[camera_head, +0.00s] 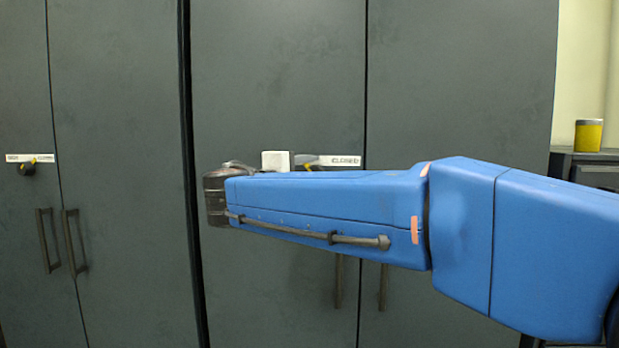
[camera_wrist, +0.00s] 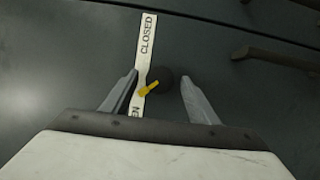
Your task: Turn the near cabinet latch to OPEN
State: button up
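The near cabinet latch is a dark round knob (camera_wrist: 163,78) with a yellow pointer (camera_wrist: 149,88) in the wrist view. The pointer slants to the lower left across a white label strip (camera_wrist: 146,42). CLOSED reads at the strip's upper end; "EN" shows lower down, partly hidden by my gripper. My gripper (camera_wrist: 159,77) is open, with one finger on each side of the knob. I see a gap at the left finger; contact at the right is unclear.
A second latch (camera_head: 27,168) with a yellow pointer and its own label is on the left cabinet (camera_head: 110,90). Dark bar handles (camera_head: 75,240) stand out from the doors. A yellow can (camera_head: 588,135) stands on a dark surface at the far right.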

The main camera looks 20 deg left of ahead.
jog(key=shift+s, duration=0.1)
jog(key=s+a, duration=0.2)
jog(key=s, duration=1.5)
jog(key=shift+a, duration=0.35)
